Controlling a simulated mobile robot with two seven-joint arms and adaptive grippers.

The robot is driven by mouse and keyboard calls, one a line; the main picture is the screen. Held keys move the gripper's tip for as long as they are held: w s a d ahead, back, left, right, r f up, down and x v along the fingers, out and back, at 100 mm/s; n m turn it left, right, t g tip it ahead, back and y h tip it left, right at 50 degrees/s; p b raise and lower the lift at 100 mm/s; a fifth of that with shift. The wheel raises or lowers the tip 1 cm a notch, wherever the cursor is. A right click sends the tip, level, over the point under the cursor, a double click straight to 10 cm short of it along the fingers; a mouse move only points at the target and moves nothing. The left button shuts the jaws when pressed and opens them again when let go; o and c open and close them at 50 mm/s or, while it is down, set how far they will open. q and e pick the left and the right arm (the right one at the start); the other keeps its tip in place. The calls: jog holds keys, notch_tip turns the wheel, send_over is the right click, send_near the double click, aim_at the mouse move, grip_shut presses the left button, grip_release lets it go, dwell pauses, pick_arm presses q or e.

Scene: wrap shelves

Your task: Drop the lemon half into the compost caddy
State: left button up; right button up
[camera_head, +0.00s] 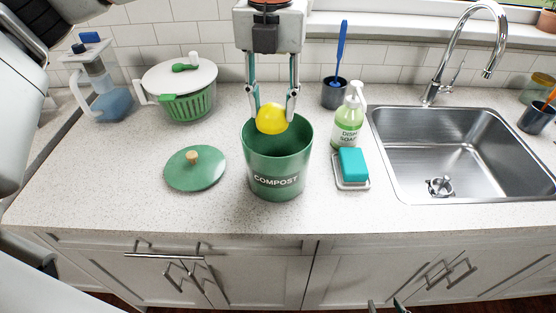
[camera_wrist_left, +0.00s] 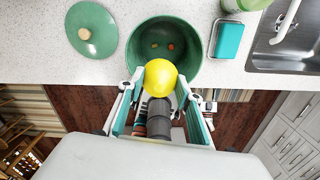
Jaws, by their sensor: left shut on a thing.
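The yellow lemon half (camera_head: 271,118) is held between the fingertips of my left gripper (camera_head: 272,112), which points down. It is over the mouth of the green compost caddy (camera_head: 277,182), which stands upright without its lid. In the left wrist view, the lemon half (camera_wrist_left: 160,76) overlaps the near part of the caddy's opening (camera_wrist_left: 134,55), and my left gripper (camera_wrist_left: 160,85) is around it. Two small brownish spots show on the caddy's floor. Only the tips of my right gripper (camera_head: 386,305) show at the bottom edge, apart, with nothing seen between them.
The green lid (camera_head: 194,171) lies left of the caddy. A soap bottle (camera_head: 349,122), a teal sponge on a dish (camera_head: 353,165) and a brush cup (camera_head: 335,95) are at its right, then the sink (camera_head: 450,150). A salad spinner (camera_head: 185,95) and water jug (camera_head: 108,95) stand back left.

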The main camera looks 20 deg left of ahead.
pick_arm(q)
notch_tip(320, 180, down, 5)
jog(key=b, duration=0.3)
jog(key=shift+w, duration=0.1)
jog(key=shift+r, duration=0.15)
jog(key=o, duration=1.2)
jog(key=shift+c, duration=0.2)
notch_tip(320, 180, up, 12)
